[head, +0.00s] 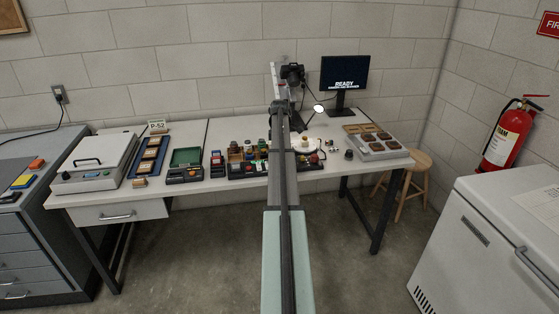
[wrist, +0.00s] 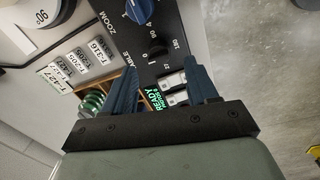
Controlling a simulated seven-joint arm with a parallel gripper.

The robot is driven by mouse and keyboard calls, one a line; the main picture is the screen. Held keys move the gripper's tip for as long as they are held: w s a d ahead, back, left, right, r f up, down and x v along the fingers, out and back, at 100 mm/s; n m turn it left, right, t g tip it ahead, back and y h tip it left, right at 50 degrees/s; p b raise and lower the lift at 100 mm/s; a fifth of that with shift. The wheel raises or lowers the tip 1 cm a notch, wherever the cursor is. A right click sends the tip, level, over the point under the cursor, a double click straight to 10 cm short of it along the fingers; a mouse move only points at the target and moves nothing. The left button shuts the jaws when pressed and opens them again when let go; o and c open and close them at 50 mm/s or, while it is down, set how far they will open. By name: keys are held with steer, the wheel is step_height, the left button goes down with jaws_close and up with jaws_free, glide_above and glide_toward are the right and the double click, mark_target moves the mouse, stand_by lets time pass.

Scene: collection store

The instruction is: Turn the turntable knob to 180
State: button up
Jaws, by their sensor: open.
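In the wrist view, a dark control panel carries a small black knob (wrist: 157,50) ringed by marks that include 0, 90 and 180. The printed word beside it is partly cut off by my finger and ends in "ABLE". Its pointer is too small to read surely. My gripper (wrist: 158,66) is open, with blue fingers spread either side of the knob area and nothing between them. I cannot tell its height above the panel. A white disc marked 90 (wrist: 45,18) shows in the top left corner. In the head view my arm hides the gripper and the knob.
A blue ZOOM knob (wrist: 139,10) sits near the black knob. Beside my fingers are a lit READY display (wrist: 156,99), number tags (wrist: 68,65) and a green coil (wrist: 92,103). A monitor (head: 344,74) reading READY, a camera (head: 292,74) and a specimen tray (head: 378,151) stand on the bench.

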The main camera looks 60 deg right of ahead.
steer(key=shift+d+f, duration=0.1)
steer(key=shift+f, duration=2.25)
steer(key=c, duration=1)
